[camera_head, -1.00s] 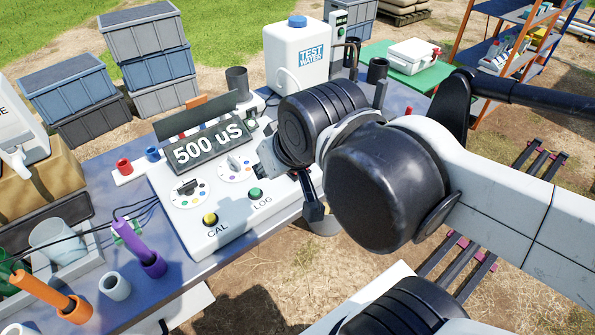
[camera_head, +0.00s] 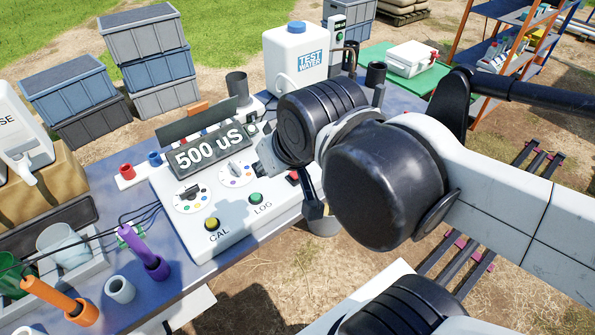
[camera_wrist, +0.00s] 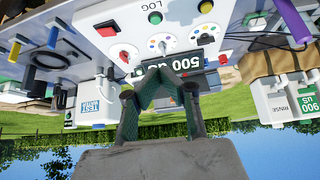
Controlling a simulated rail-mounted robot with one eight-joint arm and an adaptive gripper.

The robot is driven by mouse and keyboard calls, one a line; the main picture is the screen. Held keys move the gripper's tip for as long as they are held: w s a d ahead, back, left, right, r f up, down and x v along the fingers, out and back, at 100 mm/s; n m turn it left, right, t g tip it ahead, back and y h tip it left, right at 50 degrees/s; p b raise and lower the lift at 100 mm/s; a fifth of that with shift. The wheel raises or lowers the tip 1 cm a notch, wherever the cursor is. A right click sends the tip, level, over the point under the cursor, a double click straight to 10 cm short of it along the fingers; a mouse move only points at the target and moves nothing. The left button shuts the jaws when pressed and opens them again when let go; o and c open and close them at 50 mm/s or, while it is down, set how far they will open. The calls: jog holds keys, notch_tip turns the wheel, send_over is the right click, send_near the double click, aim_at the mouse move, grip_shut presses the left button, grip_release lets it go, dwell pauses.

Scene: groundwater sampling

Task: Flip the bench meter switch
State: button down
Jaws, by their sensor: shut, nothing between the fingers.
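The white bench meter (camera_head: 228,212) stands on the bench, with a "500 uS" display (camera_head: 209,151), two dials, a yellow CAL button (camera_head: 212,224) and a green LOG button (camera_head: 256,198). A red control (camera_head: 293,178) shows at its right side, partly hidden by my arm. In the wrist view, which is upside down, a red piece (camera_wrist: 107,28) lies left of the LOG button (camera_wrist: 155,17), and another red-tipped part (camera_wrist: 124,56) lies beyond it. I cannot tell which is the switch. My gripper (camera_wrist: 160,78) is shut and empty, fingertips overlapping the display in view; contact cannot be judged.
A white test water container (camera_head: 296,62) stands behind the meter. A purple-handled tool (camera_head: 142,252), an orange-handled tool (camera_head: 60,300) and a white cup (camera_head: 120,289) stand at the left. A white case (camera_head: 411,57) sits on a green surface at the back right.

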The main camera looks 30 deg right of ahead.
jog(key=m+g+y, duration=0.2)
jog(key=m+g, duration=0.5)
jog(key=m, duration=1)
send_over(296, 174)
jog(key=d, duration=0.3)
notch_tip(296, 174, down, 5)
jog(key=shift+w, duration=0.15)
jog(key=a+f, duration=0.1)
jog(key=f, duration=0.8)
jog(key=a+f, duration=0.1)
jog(key=f, duration=0.3)
jog(key=shift+a+f, duration=0.35)
